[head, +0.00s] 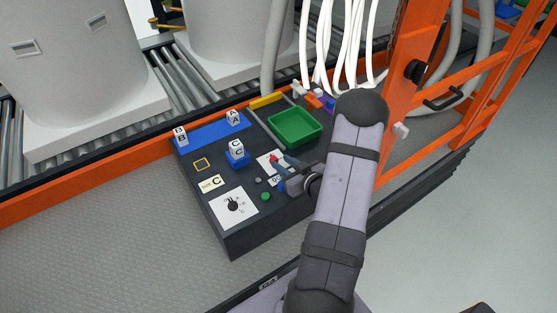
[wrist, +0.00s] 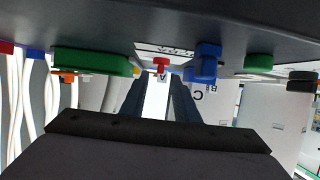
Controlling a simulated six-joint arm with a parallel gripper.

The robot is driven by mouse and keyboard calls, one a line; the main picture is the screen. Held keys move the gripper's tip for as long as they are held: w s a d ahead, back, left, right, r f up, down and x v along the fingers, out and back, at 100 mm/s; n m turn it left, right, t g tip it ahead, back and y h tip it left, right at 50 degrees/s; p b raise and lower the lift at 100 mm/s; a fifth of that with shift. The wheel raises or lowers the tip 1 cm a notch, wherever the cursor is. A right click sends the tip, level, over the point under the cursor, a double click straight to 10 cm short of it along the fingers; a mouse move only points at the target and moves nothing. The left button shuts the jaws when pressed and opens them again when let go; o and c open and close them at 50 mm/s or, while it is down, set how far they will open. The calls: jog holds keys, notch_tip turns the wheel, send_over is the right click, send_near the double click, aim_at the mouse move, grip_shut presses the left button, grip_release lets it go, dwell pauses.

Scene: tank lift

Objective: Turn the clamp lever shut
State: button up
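A small red part (head: 274,158), which looks like the clamp lever's handle, shows on a white plate (head: 264,160) on the dark console. In the wrist view the red part (wrist: 161,62) sits just beyond my fingertips, centred between them. My gripper (head: 283,166) is low over the console beside it. In the wrist view my gripper (wrist: 157,90) has its two fingers apart with a bright gap between them and nothing held. Contact with the red part cannot be made out. The lever's turn position is too small to tell.
A blue block-like part (wrist: 207,62) stands close beside the red part. A green button (head: 265,196) and a black dial (head: 233,205) are nearer the front. A green tray (head: 296,126), lettered cubes (head: 236,148) and an orange frame (head: 398,100) stand around.

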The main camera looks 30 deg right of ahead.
aim_at(275, 158)
jog(key=shift+x, duration=1.7)
jog(key=shift+c, duration=0.7)
grip_shut()
